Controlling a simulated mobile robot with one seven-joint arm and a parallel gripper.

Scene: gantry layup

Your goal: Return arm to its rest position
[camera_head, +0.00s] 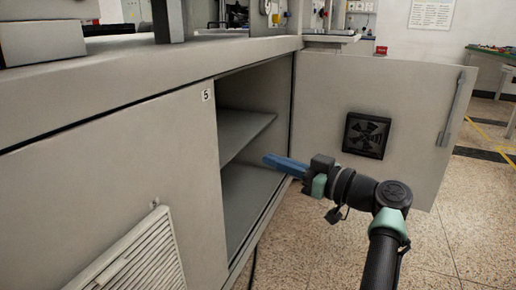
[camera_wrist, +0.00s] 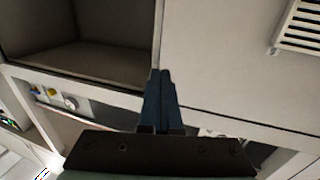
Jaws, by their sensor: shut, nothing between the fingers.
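My gripper (camera_head: 268,160) has blue fingers and points left, in front of the open cabinet (camera_head: 245,82). The fingers are shut together and hold nothing. My arm comes up from the lower right of the head view, bent at a joint in front of the open door. In the wrist view my gripper (camera_wrist: 160,73) shows its two blue fingers side by side, their tips over the edge between the dark cabinet opening (camera_wrist: 85,60) and a pale panel. I cannot tell whether the tips are inside the opening.
The cabinet door (camera_head: 415,110) stands open to the right, with a black vent and a long handle (camera_head: 457,105). A shelf (camera_head: 240,128) spans the cabinet, empty where visible. A closed panel (camera_head: 110,180) with a white louvre is at left. Speckled floor (camera_head: 330,255) is open at lower right.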

